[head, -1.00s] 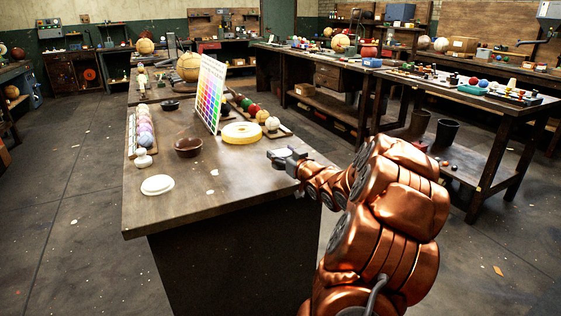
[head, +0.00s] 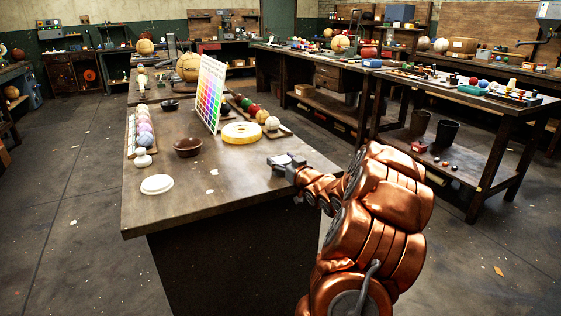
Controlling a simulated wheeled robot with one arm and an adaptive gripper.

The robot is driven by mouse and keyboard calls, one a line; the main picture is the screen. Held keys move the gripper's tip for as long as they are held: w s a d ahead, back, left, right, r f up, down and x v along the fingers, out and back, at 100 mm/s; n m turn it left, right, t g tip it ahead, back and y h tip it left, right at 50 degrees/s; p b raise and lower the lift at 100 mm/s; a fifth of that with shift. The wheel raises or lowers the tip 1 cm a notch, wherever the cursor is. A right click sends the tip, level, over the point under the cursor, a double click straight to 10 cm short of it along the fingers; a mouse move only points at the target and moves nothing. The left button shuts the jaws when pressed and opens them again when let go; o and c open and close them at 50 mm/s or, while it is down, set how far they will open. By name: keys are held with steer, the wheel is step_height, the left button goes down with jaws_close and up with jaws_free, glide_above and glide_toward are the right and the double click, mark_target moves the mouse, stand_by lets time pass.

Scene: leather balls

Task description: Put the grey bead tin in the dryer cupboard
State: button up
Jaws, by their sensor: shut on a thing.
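My gripper (head: 284,162) is over the right edge of the near workbench, low above its top. It is shut on a small grey thing at its tip, likely the grey bead tin; the fingers and the thing blend together, so its shape is hard to tell. No other grey tin is clear nearby. A dark wooden cabinet (head: 62,74) stands at the far left wall, with an orange round thing at its right side. I cannot tell whether it is the dryer cupboard.
The near workbench (head: 222,190) holds a white disc (head: 156,184), a brown bowl (head: 187,147), a yellow ring (head: 241,133), a colour chart (head: 210,92) and rows of balls. A crowded bench (head: 460,82) stands right, with a black bucket (head: 447,133) below. Floor is open at left (head: 70,190).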

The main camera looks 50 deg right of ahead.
steer(key=o, duration=1.2)
steer(key=shift+r, duration=0.2)
steer(key=v, duration=1.2)
steer(key=shift+f, duration=0.15)
